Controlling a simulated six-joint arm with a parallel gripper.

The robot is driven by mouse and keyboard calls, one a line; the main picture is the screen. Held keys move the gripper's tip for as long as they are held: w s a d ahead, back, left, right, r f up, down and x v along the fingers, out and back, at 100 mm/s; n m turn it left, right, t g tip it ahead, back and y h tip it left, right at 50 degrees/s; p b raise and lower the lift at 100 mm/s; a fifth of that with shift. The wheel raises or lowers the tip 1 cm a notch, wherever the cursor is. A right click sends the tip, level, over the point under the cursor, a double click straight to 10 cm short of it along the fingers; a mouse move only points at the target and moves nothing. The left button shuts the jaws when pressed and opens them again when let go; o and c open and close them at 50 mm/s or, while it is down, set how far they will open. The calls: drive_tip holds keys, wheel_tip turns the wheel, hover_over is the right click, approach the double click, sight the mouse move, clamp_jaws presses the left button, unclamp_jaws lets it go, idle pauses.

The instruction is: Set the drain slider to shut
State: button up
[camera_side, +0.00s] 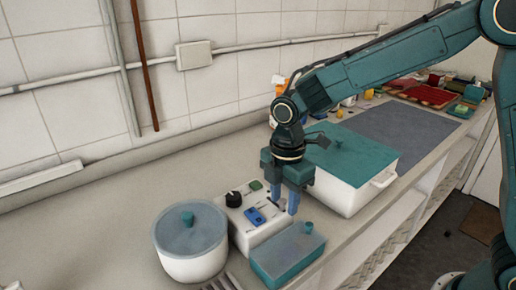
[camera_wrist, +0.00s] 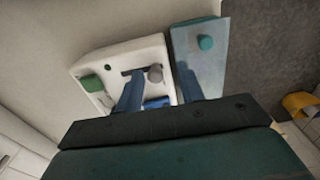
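A white control box (camera_side: 259,235) stands on the counter, and it fills the middle of the wrist view (camera_wrist: 112,60). In the wrist view a grey knob (camera_wrist: 155,74) sits at the right end of a short dark slot; this looks like the drain slider. In the side view I cannot make it out. My gripper (camera_side: 285,204) points down at the box's right side. Its two blue fingers are apart, and in the wrist view the grey knob lies between the fingertips (camera_wrist: 160,69). I cannot tell whether either finger touches it.
The box also carries a black dial (camera_side: 233,199), a green button (camera_side: 255,185) and a blue switch (camera_side: 254,217). Clear counter lies behind the box.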

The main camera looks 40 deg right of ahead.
sight(284, 201)
drive_tip(key=shift+r, duration=0.15)
wheel_tip(284, 201, up, 14)
drive_tip(key=shift+f, duration=0.2)
idle(0.5)
drive_tip(key=s+d+r+m+t, duration=0.3)
drive_tip(key=s+d+m, duration=0.6)
drive_tip(key=s, duration=0.1)
drive_tip(key=s+d+f+m+t, duration=0.1)
drive_tip(key=s+d+f+m, duration=0.1)
drive_tip(key=s+m, duration=0.2)
drive_tip(key=s+d+f+m+t, duration=0.1)
drive_tip(key=s+d+f+m, duration=0.1)
drive_tip(key=s+m, duration=0.3)
drive_tip(key=shift+s+d+t, duration=0.3)
drive_tip(key=shift+s+d, duration=0.2)
drive_tip(key=shift+s, duration=0.55)
